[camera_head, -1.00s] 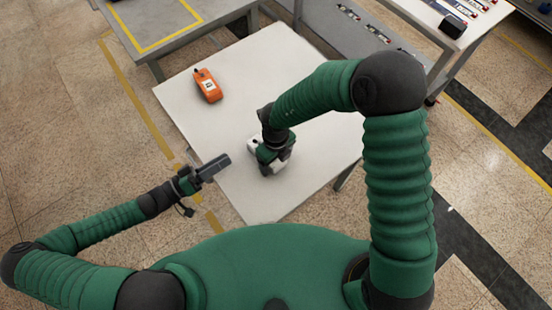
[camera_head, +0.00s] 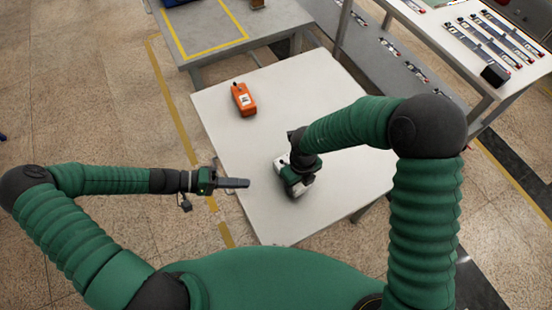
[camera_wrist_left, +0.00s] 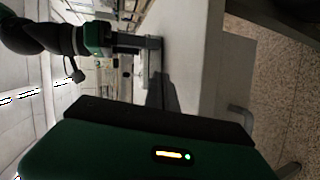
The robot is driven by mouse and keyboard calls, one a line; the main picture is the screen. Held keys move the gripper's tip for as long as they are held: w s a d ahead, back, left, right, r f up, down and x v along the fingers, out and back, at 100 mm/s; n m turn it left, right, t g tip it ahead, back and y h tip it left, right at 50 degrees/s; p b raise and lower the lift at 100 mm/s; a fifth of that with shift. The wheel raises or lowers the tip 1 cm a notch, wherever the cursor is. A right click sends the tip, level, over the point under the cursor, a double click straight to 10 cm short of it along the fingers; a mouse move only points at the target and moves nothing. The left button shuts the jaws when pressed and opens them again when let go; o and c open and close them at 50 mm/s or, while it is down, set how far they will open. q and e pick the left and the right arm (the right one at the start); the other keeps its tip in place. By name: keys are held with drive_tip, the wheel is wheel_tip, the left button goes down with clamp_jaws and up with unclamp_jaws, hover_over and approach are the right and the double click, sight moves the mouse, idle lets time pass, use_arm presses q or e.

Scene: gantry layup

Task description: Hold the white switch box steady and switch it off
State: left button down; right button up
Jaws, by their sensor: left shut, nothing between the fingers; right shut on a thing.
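The white switch box (camera_head: 307,183) stands on the pale table, mostly hidden under my right gripper (camera_head: 295,175). Only white edges of it show, and its switch cannot be made out. My right gripper is shut on the box from above. My left gripper (camera_head: 235,183) is shut and empty, over the table's left edge. It points right towards the box, with a clear gap between them. In the left wrist view, the right gripper (camera_wrist_left: 150,43) shows at upper left, sideways, against the table.
The pale table (camera_head: 255,215) has free room left of and in front of the box. An orange device (camera_head: 244,99) lies towards its far left. A grey table with yellow tape (camera_head: 215,42) and a bench with several strips (camera_head: 488,42) stand behind.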

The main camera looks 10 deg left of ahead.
sight(283, 163)
use_arm(q)
drive_tip(key=w+r+n+g+y, duration=0.1)
drive_tip(key=n+y, duration=0.1)
drive_tip(key=w+a+r+n+g+y, duration=0.1)
drive_tip(key=r+n+y, duration=0.1)
drive_tip(key=n, duration=0.1)
drive_tip(key=shift+w+a+r, duration=0.1)
drive_tip(key=shift+w, duration=0.2)
use_arm(e)
drive_tip(key=shift+d, duration=0.15)
use_arm(q)
drive_tip(key=w+d+r+n+y, duration=0.1)
drive_tip(key=w+r+n+y, duration=0.2)
drive_tip(key=r+n, duration=0.3)
wheel_tip(283, 163, up, 3)
drive_tip(key=shift+w+d+r+n+y, duration=0.15)
drive_tip(key=shift+w+d+n+y, duration=0.25)
drive_tip(key=shift+w, duration=0.45)
drive_tip(key=x, duration=0.9)
drive_tip(key=shift+w+d+f, duration=0.15)
drive_tip(key=shift+w+f, duration=0.05)
drive_tip(key=shift+f, duration=0.15)
drive_tip(key=d, duration=0.2)
drive_tip(key=s+d, duration=0.1)
drive_tip(key=shift+d+r, duration=0.1)
drive_tip(key=shift+r, duration=0.2)
drive_tip(key=shift+s+d, duration=0.15)
drive_tip(key=shift+d, duration=0.15)
